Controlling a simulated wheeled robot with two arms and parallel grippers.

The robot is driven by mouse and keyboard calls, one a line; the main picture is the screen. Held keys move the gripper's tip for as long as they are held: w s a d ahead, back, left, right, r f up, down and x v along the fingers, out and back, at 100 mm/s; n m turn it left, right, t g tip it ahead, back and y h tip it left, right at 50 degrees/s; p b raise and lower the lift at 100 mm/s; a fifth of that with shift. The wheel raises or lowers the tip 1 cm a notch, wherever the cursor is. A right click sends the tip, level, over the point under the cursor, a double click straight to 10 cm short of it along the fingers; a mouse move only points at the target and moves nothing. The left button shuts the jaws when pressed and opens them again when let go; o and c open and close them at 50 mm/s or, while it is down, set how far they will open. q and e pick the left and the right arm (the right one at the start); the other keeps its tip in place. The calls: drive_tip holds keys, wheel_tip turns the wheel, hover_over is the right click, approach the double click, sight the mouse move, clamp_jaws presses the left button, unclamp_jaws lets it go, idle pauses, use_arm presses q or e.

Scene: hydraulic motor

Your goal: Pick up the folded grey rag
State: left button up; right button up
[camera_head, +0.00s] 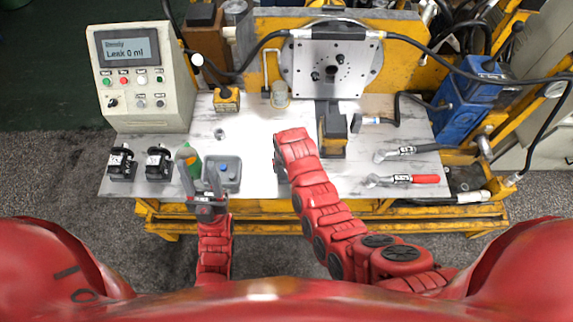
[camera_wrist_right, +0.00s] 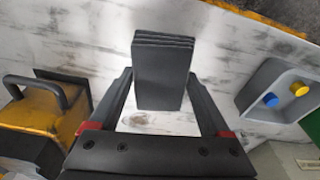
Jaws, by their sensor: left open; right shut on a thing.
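The folded grey rag (camera_wrist_right: 163,70) shows in the right wrist view as a dark, layered block over the white worktop. My right gripper (camera_wrist_right: 161,80) has one finger on each side of it and is shut on it. I cannot tell whether the rag touches the worktop or hangs just above it. In the head view my right arm covers most of the gripper and the rag. My left gripper (camera_head: 205,186) is open and empty at the worktop's front edge, by a small grey tray (camera_head: 235,172).
The tray shows blue and yellow knobs in the wrist view (camera_wrist_right: 283,92). A yellow block with a black handle (camera_wrist_right: 38,108) stands on the other side. A control box (camera_head: 143,80), a motor plate (camera_head: 330,65) and two hand tools (camera_head: 410,179) surround the worktop (camera_head: 250,125).

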drive_tip(key=s+d+r+b, duration=0.1)
drive_tip(key=s+b, duration=0.3)
drive_tip(key=s, duration=1)
drive_tip(key=shift+d+r, duration=0.15)
drive_tip(key=shift+r, duration=0.05)
